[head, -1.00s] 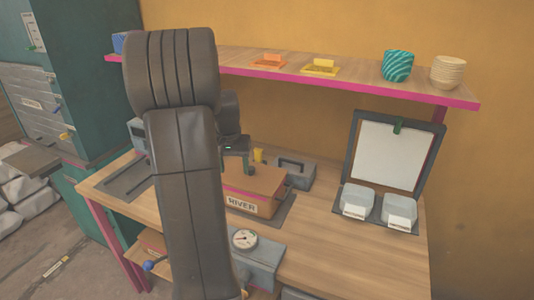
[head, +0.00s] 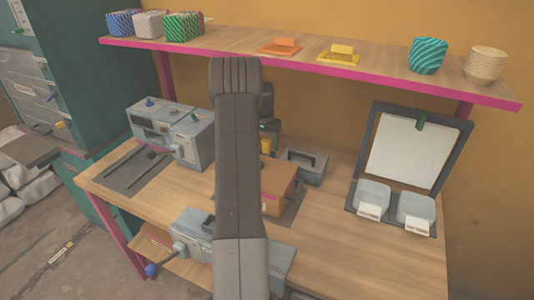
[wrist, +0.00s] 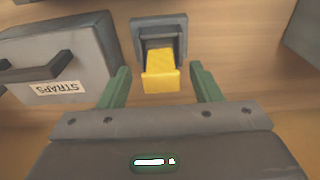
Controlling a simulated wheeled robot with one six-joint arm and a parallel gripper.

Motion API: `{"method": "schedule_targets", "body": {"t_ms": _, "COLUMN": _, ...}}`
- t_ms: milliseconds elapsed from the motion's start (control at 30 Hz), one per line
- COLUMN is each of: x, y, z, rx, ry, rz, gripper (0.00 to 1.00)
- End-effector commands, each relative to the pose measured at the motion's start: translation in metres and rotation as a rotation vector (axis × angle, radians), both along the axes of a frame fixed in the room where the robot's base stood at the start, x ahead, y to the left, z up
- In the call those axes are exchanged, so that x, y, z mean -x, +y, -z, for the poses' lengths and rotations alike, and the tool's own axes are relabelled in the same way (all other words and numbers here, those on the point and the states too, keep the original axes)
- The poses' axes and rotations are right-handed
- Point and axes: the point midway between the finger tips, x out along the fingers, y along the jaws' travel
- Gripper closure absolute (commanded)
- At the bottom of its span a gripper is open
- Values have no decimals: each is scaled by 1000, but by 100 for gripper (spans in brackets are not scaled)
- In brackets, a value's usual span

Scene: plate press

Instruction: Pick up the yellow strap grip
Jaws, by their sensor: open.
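The yellow strap grip (wrist: 160,74) shows in the wrist view as a yellow block set in a small grey holder (wrist: 159,28). My gripper (wrist: 161,82) is open, with one green finger on each side of the yellow block and a gap on both sides. It does not visibly touch the block. My arm hides most of the gripper in the head view.
A grey box labelled STRAPS (wrist: 58,62) stands close to the left finger in the wrist view. In the head view, a brown box (head: 277,186) and a grey handled box (head: 303,167) are near my arm. The pink-edged shelf (head: 380,69) runs above. Bare table lies right of centre.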

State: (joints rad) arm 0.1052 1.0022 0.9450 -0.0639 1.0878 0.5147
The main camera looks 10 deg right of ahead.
Motion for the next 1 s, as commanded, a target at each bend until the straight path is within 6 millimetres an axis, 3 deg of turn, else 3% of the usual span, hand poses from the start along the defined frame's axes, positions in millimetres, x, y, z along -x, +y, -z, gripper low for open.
{"method": "schedule_targets", "body": {"t_ms": 200, "x": -3, "y": -1, "z": 25, "rx": 0, "ry": 1, "rz": -1, "gripper": 42}}
{"method": "schedule_targets", "body": {"t_ms": 467, "x": -3, "y": -1, "z": 29, "rx": 0, "ry": 0, "rz": -1, "gripper": 42}}
{"method": "schedule_targets", "body": {"t_ms": 700, "x": -3, "y": -1, "z": 29, "rx": 0, "ry": 0, "rz": -1, "gripper": 89}}
{"method": "schedule_targets", "body": {"t_ms": 1000, "x": -3, "y": -1, "z": 27, "rx": 0, "ry": 0, "rz": -1, "gripper": 91}}
